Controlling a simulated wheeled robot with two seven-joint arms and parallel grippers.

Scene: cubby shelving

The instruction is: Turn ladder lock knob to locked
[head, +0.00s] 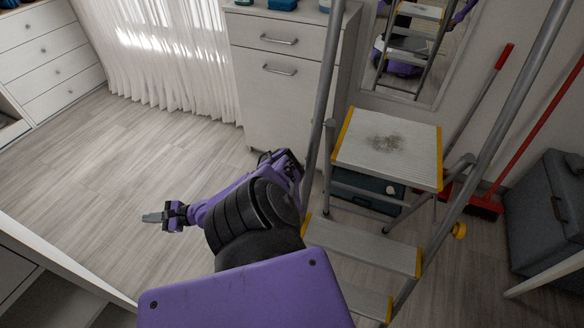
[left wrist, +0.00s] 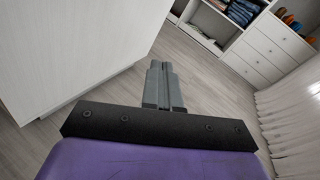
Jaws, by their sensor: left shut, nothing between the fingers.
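A metal stepladder (head: 362,238) with yellow-edged steps stands at the centre right of the head view. A small yellow knob (head: 459,230) sits on the outer side of its right rail. I cannot tell its lock position from here. My left gripper (head: 146,218) is over the floor at the left, well away from the ladder and the knob. Its grey fingers are together and empty, as the left wrist view (left wrist: 163,72) also shows. The ladder and knob are not in the left wrist view. My right gripper is not in view.
A white cabinet (head: 275,103) stands behind the ladder, with a teal box (head: 365,190) under the top step. Red-handled brooms (head: 482,206) and a dark grey case (head: 548,220) are at the right. A white furniture edge (head: 60,262) is at lower left. The left floor is clear.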

